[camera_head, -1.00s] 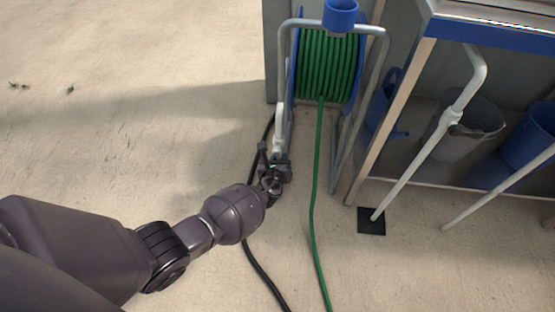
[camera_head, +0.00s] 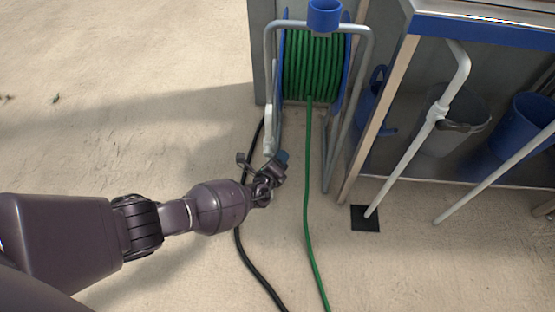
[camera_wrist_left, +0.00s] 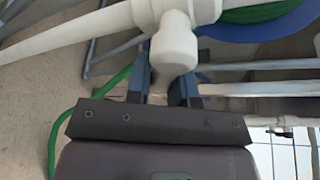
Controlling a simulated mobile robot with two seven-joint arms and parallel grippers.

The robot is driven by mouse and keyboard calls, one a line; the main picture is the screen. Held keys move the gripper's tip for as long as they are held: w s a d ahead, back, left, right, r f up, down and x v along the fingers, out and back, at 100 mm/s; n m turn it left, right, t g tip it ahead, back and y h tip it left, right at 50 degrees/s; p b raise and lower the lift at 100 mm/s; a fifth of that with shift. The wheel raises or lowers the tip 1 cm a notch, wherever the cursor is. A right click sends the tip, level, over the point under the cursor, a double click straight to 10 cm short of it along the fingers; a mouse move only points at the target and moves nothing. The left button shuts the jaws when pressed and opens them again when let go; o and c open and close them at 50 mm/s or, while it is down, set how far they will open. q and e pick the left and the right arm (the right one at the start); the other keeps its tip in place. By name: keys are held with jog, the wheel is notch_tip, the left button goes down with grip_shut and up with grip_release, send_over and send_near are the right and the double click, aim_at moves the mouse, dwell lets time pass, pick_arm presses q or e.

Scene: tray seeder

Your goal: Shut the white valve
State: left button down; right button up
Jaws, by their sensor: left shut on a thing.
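The white valve (camera_wrist_left: 175,42) fills the top middle of the left wrist view, a thick white fitting on a white pipe with a round stub pointing toward my gripper. In the head view the white valve and pipe (camera_head: 270,132) stand upright beside the left leg of the hose reel. My left gripper (camera_head: 266,172) is at the valve's lower end. In the left wrist view its two dark fingers (camera_wrist_left: 163,82) lie either side of the stub and are shut on the valve. The gripped contact is partly hidden. My right gripper is not in view.
The hose reel (camera_head: 312,65) with green hose stands just behind the gripper. A green hose (camera_head: 307,190) and a black hose (camera_head: 240,240) run along the floor nearby. A bench with buckets (camera_head: 440,130) stands at right. The floor at left is clear.

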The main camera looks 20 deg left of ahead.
pick_arm(q)
jog(key=shift+w+d+r+n+t+h, duration=0.15)
jog(key=shift+r+n+t+h, duration=0.25)
jog(key=shift+n, duration=0.6)
jog(key=shift+r+n+t, duration=0.35)
jog(key=shift+r+n, duration=0.05)
jog(key=shift+n, duration=0.35)
jog(key=shift+r+n+t, duration=0.35)
jog(key=shift+n, duration=0.4)
jog(key=c, duration=1)
grip_release()
jog(key=shift+d, duration=0.1)
jog(key=shift+s, duration=0.35)
jog(key=shift+s+a+p, duration=0.2)
jog(key=shift+s+p, duration=0.2)
jog(key=shift+s, duration=1.3)
jog(key=shift+s+a+p, duration=0.25)
jog(key=shift+s+p, duration=0.15)
jog(key=shift+s, duration=1.3)
jog(key=shift+s+a+p, duration=0.2)
jog(key=shift+s+p, duration=0.2)
jog(key=shift+s, duration=1.3)
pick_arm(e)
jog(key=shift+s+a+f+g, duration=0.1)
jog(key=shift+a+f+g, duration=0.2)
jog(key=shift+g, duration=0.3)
